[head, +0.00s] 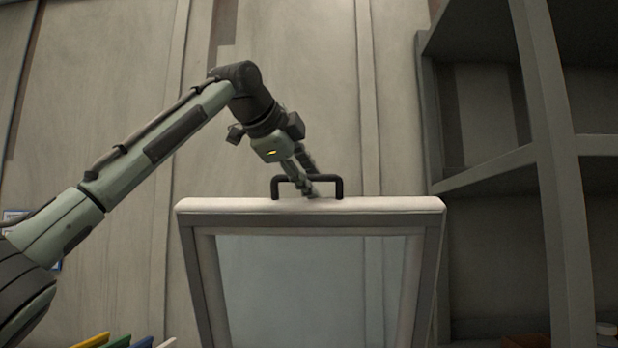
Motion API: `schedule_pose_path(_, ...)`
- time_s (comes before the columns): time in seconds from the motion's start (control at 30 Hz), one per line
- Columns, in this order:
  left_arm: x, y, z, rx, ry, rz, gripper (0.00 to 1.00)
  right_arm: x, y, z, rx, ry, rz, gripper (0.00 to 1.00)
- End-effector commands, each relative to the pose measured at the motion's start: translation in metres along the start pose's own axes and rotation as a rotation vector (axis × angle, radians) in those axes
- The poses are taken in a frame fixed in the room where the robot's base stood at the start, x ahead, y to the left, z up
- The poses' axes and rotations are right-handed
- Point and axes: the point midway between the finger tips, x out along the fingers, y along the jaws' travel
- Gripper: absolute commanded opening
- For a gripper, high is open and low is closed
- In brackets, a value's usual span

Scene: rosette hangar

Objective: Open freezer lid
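The freezer lid (311,206) is a pale frame around a clear glass pane. It stands raised and steeply tilted in the middle of the head view. A dark bar handle (325,178) sits on its top edge. My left gripper (312,192) reaches down to the handle from the upper left, its fingers at the bar. The fingers overlap the handle, and I cannot tell whether they are closed on it. My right gripper is not in view. The freezer's body is below the frame.
A tall grey shelf unit (555,170) stands close on the right. A panelled wall (110,90) is behind the lid. Several coloured upright edges (115,341) show at the bottom left. A small pale object (606,329) sits low on the right.

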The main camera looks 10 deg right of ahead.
Motion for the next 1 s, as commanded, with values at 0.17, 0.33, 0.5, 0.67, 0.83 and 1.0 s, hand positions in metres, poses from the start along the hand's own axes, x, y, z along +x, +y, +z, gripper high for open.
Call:
schedule_pose_path(0.17,-0.025,-0.001,0.001,0.001,0.000,-0.004,0.34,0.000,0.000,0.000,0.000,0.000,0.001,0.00)
schedule_pose_path(0.33,-0.062,-0.001,0.001,0.001,0.000,-0.005,0.34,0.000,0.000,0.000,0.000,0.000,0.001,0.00)
schedule_pose_path(0.5,-0.095,-0.001,0.001,0.000,0.000,-0.003,0.34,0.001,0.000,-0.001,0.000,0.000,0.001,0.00)
schedule_pose_path(0.67,-0.112,-0.001,0.001,-0.001,0.000,-0.003,0.34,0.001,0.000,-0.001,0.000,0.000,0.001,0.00)
schedule_pose_path(0.83,-0.118,0.000,0.001,-0.001,0.000,-0.001,0.34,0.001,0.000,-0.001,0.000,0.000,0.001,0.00)
schedule_pose_path(1.0,-0.118,0.000,0.000,-0.001,0.000,-0.001,0.34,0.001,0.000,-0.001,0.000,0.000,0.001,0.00)
